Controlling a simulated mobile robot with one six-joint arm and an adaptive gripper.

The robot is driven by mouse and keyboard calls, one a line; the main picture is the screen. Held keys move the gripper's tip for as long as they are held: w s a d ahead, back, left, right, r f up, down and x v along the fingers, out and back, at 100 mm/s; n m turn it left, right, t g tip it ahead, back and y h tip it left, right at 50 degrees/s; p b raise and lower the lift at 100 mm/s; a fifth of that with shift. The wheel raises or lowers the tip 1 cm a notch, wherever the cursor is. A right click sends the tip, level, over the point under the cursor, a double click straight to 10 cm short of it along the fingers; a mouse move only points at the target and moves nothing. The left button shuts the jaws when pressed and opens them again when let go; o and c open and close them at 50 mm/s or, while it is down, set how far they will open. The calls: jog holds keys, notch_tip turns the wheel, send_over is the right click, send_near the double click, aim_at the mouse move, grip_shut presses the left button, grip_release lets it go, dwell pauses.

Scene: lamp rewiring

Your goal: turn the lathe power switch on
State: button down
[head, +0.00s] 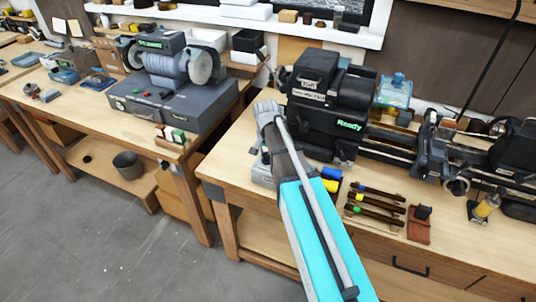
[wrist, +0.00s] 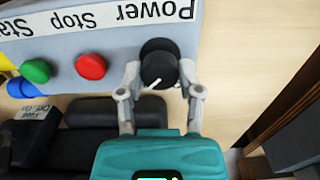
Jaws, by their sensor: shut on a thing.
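The power switch is a round black knob (wrist: 158,66) with a white pointer line, on a grey control box (wrist: 125,52) beneath the printed word "Power". In the wrist view my gripper (wrist: 159,78) has one finger on each side of the knob and is shut on it. The white line points down and left in that view. A red button (wrist: 90,66) and a green button (wrist: 36,71) sit left of the knob. In the head view the black lathe (head: 325,105) shows a green "Ready" sign. My arm hides the knob and most of the box there.
Several dark tools with coloured marks (head: 376,201) lie on the lathe bench (head: 240,160). Blue and yellow cylinders (head: 331,174) lie near the box. A grinder (head: 175,65) stands on the left bench. Grey floor (head: 110,235) is open at lower left.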

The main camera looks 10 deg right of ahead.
jog(key=shift+c, duration=1.3)
grip_release()
